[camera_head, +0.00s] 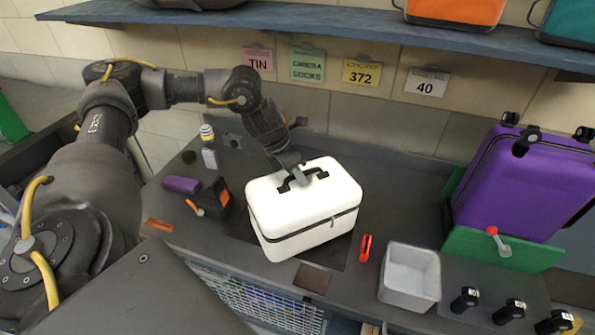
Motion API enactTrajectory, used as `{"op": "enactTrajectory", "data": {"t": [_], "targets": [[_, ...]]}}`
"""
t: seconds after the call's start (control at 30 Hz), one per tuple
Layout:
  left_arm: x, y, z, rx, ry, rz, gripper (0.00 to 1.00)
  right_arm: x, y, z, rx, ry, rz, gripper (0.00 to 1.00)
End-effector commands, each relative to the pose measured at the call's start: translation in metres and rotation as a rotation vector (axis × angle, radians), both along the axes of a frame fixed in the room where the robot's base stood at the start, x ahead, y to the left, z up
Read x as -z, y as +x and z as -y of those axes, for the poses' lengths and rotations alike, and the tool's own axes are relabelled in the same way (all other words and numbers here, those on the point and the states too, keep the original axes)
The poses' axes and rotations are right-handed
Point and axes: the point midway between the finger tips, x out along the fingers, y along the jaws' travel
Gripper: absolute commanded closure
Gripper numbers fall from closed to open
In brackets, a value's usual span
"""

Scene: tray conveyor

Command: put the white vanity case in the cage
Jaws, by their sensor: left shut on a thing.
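The white vanity case (300,222) is a boxy case with a dark seam and a black top handle. It is on or just above the dark counter in the middle of the head view; I cannot tell if it touches. My left gripper (298,178) reaches down from above and is shut on the case's handle. A blue-grey wire cage (255,300) shows below the counter's front edge, partly hidden by the counter. My right gripper is not in view.
A purple suitcase (515,180) stands at the right behind a green panel. A white bin (410,275), a red item (366,248) and several black knobs are right of the case. Small items, including a purple box (181,184), lie left. A blue shelf (330,22) overhangs the back.

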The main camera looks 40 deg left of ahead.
Motion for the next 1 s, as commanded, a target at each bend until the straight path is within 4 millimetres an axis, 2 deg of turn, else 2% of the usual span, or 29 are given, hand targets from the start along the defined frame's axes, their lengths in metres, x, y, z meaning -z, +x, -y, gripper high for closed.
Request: {"op": "enactTrajectory", "data": {"t": [0.13,0.17,0.3,0.57,0.7,0.87,1.0], "targets": [[0.001,0.001,0.001,0.0,-0.003,0.005,1.0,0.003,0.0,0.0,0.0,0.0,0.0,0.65],[0.003,0.0,0.0,0.0,0.0,0.0,0.84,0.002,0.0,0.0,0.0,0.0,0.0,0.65],[0.002,0.0,0.0,-0.001,0.0,0.0,0.66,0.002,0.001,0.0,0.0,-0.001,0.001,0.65],[0.001,0.0,0.0,-0.001,0.0,0.0,0.65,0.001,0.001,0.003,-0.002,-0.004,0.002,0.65],[-0.005,-0.001,-0.002,-0.001,-0.001,0.003,0.65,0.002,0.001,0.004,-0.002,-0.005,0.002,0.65],[-0.029,-0.008,-0.011,-0.003,-0.001,0.005,0.65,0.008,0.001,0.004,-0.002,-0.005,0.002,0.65],[-0.057,-0.016,-0.022,-0.002,-0.002,0.006,0.65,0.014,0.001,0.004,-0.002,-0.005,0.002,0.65]]}}
